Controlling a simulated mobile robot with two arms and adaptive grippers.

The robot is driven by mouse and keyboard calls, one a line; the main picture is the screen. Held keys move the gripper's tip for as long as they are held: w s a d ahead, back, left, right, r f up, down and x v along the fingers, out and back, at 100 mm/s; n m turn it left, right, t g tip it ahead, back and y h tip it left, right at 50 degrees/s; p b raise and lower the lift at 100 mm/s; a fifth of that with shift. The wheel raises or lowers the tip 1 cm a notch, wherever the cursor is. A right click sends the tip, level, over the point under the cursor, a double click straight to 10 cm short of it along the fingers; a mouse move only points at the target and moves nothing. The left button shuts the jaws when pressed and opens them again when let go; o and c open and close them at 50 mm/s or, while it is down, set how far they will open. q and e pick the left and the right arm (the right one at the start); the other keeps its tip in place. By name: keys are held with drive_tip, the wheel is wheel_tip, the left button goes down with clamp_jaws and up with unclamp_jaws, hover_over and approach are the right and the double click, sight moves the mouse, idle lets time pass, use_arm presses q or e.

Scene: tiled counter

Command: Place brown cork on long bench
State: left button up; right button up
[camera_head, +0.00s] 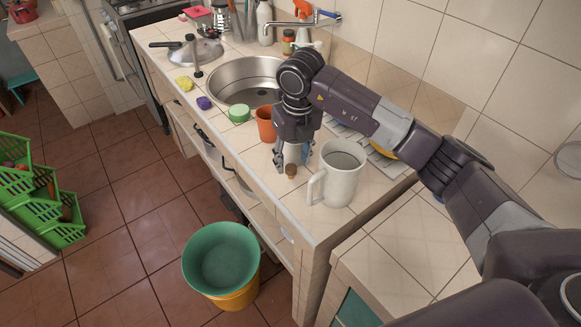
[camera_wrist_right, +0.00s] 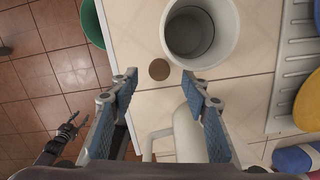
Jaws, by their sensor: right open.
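The brown cork (camera_head: 291,171) stands on the tiled counter (camera_head: 262,180), near its front edge and left of a big white mug (camera_head: 345,172). My right gripper (camera_head: 292,157) points down over the counter, close to the cork. In the right wrist view its open fingers (camera_wrist_right: 159,82) are spread on either side of the cork (camera_wrist_right: 159,69), which lies just ahead of the fingertips, with nothing held. No separate thing is clearly a long bench; the long counter runs toward the stove. Part of my left gripper (camera_wrist_right: 68,128) shows small at the lower left of the wrist view.
The white mug (camera_wrist_right: 200,32) stands close to my right fingertips. A white cylindrical thing (camera_wrist_right: 187,135) is between my fingers. Below the front edge stand buckets (camera_head: 220,260).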

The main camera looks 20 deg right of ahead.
sight(291, 167)
drive_tip(key=f+p, duration=0.1)
drive_tip(key=f, duration=0.2)
drive_tip(key=shift+w+f+p, duration=0.35)
drive_tip(key=shift+a+f, duration=0.1)
drive_tip(key=shift+f, duration=0.25)
drive_tip(key=shift+w, duration=0.1)
drive_tip(key=c, duration=0.9)
